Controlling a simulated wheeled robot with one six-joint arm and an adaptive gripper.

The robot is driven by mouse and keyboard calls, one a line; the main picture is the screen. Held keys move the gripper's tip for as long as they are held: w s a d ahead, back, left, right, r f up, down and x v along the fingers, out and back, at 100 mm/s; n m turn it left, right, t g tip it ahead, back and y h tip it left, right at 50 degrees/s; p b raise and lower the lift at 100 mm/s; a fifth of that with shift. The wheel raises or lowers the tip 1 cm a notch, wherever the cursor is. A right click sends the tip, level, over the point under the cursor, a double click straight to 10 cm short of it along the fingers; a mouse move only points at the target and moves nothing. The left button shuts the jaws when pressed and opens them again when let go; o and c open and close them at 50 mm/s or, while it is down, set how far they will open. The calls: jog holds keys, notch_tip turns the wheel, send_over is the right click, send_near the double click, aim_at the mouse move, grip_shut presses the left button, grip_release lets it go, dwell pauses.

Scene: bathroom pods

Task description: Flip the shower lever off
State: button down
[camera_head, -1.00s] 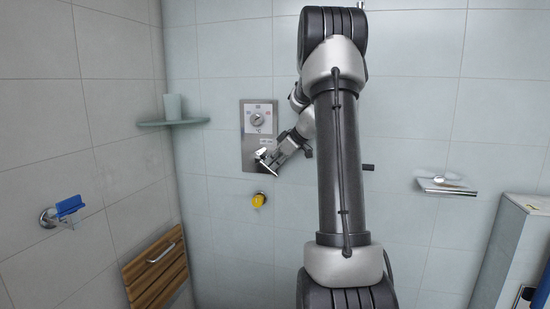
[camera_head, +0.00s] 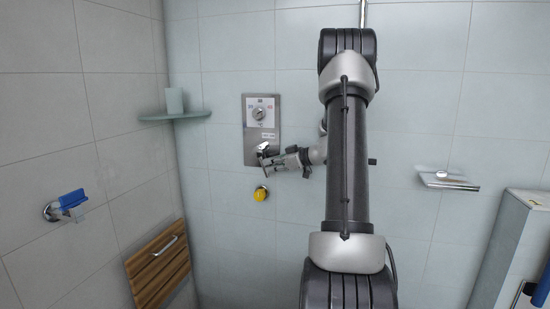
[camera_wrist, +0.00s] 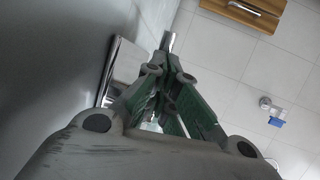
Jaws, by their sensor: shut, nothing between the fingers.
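The steel shower panel (camera_head: 249,151) is on the back wall, with a round dial (camera_head: 259,113) in its upper part. The chrome shower lever (camera_head: 263,149) sticks out low on the panel. My gripper (camera_head: 266,168) is shut and empty, close beside the lever and just under it, reaching in from the right. In the wrist view the shut fingers (camera_wrist: 170,68) point away, with a chrome piece (camera_wrist: 168,41), likely the lever, just past their tips. The shiny panel (camera_wrist: 125,62) edge is to their left. I cannot tell whether the fingers touch the lever.
A yellow knob (camera_head: 260,194) is on the wall below the panel. A corner shelf (camera_head: 175,116) holds a cup (camera_head: 174,101). A wooden folding seat (camera_head: 157,271) and a blue-ended wall fitting (camera_head: 72,200) are at left. A chrome holder (camera_head: 446,181) is at right.

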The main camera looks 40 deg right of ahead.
jog(key=shift+w+a+f, duration=0.45)
jog(key=shift+w+f, duration=0.1)
jog(key=shift+f, duration=0.05)
jog(key=shift+a, duration=0.15)
dwell(0.4)
notch_tip(320, 180, up, 10)
jog(key=shift+f, duration=0.15)
jog(key=shift+r, duration=0.4)
jog(key=shift+s+d+f, duration=0.1)
jog(key=shift+d+f, duration=0.05)
jog(key=shift+d, duration=0.05)
